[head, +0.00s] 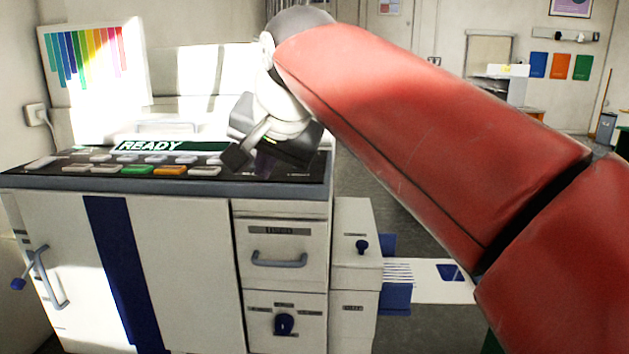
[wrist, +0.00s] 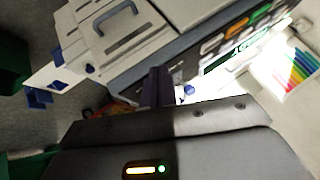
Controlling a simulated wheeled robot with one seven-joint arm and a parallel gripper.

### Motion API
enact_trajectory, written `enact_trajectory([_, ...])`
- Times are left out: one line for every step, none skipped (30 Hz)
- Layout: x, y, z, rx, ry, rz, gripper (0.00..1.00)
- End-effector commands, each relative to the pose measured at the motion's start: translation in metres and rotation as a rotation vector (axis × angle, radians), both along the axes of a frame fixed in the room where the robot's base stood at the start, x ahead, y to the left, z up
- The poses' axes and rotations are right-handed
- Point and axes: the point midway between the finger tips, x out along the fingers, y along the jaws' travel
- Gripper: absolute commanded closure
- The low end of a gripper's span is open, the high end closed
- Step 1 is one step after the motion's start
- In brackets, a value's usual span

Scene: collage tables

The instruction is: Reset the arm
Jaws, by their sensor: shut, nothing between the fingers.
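My red arm reaches in from the right side of the head view and bends down at a pale wrist. My gripper (head: 236,157) is shut and empty, just above or over the right part of the copier's control panel (head: 100,163). I cannot tell whether it touches the panel. In the wrist view the dark closed fingers (wrist: 157,86) point at the copier, with the panel's buttons to their right. The panel has grey, green and orange buttons and a green display reading "READY" (head: 151,146).
A colour chart (head: 96,65) stands behind. Open floor lies beyond my arm.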

Motion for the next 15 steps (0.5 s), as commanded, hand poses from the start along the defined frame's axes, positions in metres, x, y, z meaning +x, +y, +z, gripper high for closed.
enact_trajectory([-0.003,-0.013,-0.006,-0.016,0.002,-0.004,1.0])
enact_trajectory([-0.005,-0.02,-0.011,-0.027,0.003,-0.003,1.0])
enact_trajectory([-0.008,-0.03,-0.017,-0.043,0.004,-0.001,1.0])
enact_trajectory([-0.011,-0.037,-0.023,-0.055,0.007,-0.001,1.0])
enact_trajectory([-0.014,-0.045,-0.029,-0.069,0.009,0.001,1.0])
enact_trajectory([-0.018,-0.057,-0.037,-0.088,0.011,0.002,1.0])
enact_trajectory([-0.023,-0.067,-0.045,-0.103,0.014,0.003,1.0])
enact_trajectory([-0.028,-0.077,-0.054,-0.121,0.019,0.004,1.0])
enact_trajectory([-0.036,-0.092,-0.067,-0.145,0.024,0.006,1.0])
enact_trajectory([-0.043,-0.104,-0.078,-0.165,0.028,0.009,1.0])
enact_trajectory([-0.051,-0.117,-0.09,-0.187,0.035,0.011,1.0])
enact_trajectory([-0.063,-0.133,-0.107,-0.215,0.042,0.015,1.0])
enact_trajectory([-0.073,-0.145,-0.121,-0.237,0.05,0.019,1.0])
enact_trajectory([-0.083,-0.155,-0.136,-0.256,0.057,0.024,1.0])
enact_trajectory([-0.097,-0.169,-0.155,-0.283,0.07,0.03,1.0])
